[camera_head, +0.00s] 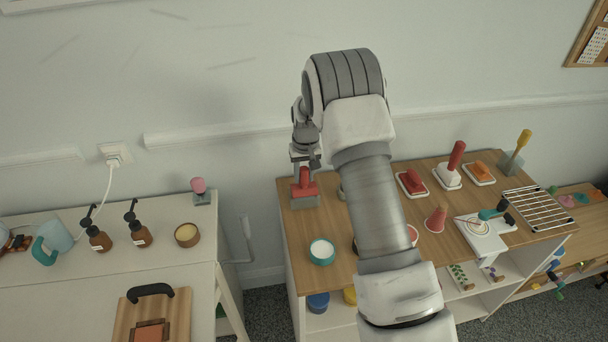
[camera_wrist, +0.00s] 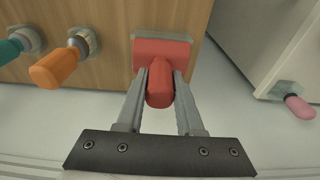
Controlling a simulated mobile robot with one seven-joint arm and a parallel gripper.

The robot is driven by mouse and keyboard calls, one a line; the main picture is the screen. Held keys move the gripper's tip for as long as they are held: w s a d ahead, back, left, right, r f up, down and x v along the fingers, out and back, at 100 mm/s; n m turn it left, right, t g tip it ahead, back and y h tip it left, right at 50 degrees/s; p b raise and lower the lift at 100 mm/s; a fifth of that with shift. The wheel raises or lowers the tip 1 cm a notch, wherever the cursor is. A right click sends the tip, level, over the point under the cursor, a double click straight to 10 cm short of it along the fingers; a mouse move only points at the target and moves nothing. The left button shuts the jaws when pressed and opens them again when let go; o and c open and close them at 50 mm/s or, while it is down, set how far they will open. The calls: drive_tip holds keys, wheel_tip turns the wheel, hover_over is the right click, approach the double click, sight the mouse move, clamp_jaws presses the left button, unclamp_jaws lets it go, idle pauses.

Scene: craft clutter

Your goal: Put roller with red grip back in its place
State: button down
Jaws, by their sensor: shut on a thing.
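The roller with the red grip (camera_head: 304,175) is upright at the back left corner of the wooden-topped shelf. Its wide red part (camera_head: 301,189) is at a grey stand (camera_head: 305,202); I cannot tell whether it is fully seated. In the wrist view, the red grip (camera_wrist: 160,88) points toward the camera, with the wide red part (camera_wrist: 150,50) behind it. The stand's edge (camera_wrist: 170,34) shows beyond. My gripper (camera_wrist: 162,76) has one finger on each side of the red grip and is shut on it. In the head view, my gripper (camera_head: 305,164) is above the roller.
An orange-handled tool (camera_wrist: 58,69) and a teal-handled tool (camera_wrist: 14,47) stand in holders nearby. A pink-handled tool (camera_head: 198,185) stands on the white table, across a gap. A teal bowl (camera_head: 322,252) is in front. My arm hides the middle of the shelf top.

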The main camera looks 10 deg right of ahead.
drive_tip(key=shift+f, duration=0.4)
drive_tip(key=shift+c, duration=2.3)
unclamp_jaws()
drive_tip(key=shift+r, duration=0.1)
wheel_tip(320, 180, up, 17)
drive_tip(key=s, duration=0.2)
drive_tip(key=shift+s+p, duration=0.3)
drive_tip(key=shift+s, duration=0.05)
